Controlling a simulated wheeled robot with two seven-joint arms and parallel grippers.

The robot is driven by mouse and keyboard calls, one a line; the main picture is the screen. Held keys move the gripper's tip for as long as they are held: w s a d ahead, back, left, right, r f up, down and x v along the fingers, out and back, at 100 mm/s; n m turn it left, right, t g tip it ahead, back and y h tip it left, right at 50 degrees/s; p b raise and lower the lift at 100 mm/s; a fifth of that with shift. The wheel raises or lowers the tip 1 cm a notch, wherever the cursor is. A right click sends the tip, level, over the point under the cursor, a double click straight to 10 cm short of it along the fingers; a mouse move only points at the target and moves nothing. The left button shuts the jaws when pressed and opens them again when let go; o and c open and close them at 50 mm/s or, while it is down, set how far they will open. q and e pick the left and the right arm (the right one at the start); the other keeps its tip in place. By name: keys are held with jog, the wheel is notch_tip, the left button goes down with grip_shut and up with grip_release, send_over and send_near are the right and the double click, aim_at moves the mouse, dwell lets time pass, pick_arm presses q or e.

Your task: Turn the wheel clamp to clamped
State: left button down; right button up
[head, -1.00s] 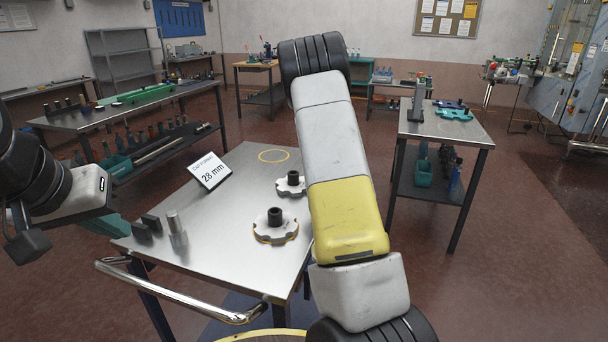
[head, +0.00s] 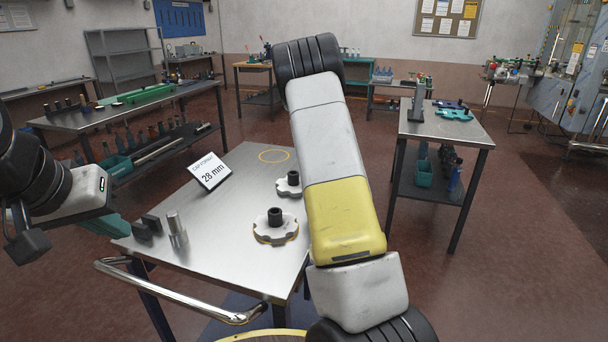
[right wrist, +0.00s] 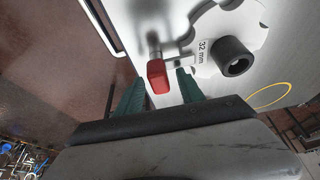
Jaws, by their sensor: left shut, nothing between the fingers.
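In the right wrist view, a red block-shaped grip (right wrist: 158,77) on a short grey metal pin sits beside a pale notched wheel (right wrist: 205,25) marked 32 mm with a black hub. I cannot tell for certain that this grip is the wheel clamp's handle. My right gripper (right wrist: 160,82) is open, with its teal fingers apart on either side of the red grip; contact cannot be told. The head view does not show this gripper. My left gripper (head: 120,230) is shut and empty at the left, beside the near table.
The near metal table (head: 225,220) holds two notched wheels, the nearer one (head: 275,227) and one behind (head: 289,184). A 28 mm sign (head: 210,171), grey blocks (head: 146,227) and a metal post (head: 176,229) stand there. A chrome rail (head: 180,298) runs along its front. Floor shows to the right.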

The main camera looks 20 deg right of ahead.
jog(key=v, duration=0.7)
jog(key=shift+r, duration=0.35)
jog(key=shift+s, duration=0.15)
jog(key=s+a+r+n+t+y, duration=0.1)
jog(key=s+a+r+y, duration=0.1)
jog(key=s+a+r, duration=0.35)
jog(key=s+a+r+n+y, duration=0.1)
jog(key=s+a+r+n, duration=0.15)
jog(key=s, duration=0.55)
jog(key=s+a+r+n+t+y, duration=0.1)
jog(key=s+a+r+y, duration=0.1)
jog(key=s+a+r, duration=0.4)
jog(key=s+a+n, duration=0.2)
jog(key=s, duration=0.6)
jog(key=s+a+n, duration=0.1)
jog(key=s+a, duration=0.2)
jog(key=s, duration=0.6)
jog(key=shift+a+f+n+t, duration=0.2)
jog(key=shift+n+t, duration=0.1)
jog(key=shift+n, duration=0.05)
jog(key=shift+s, duration=0.15)
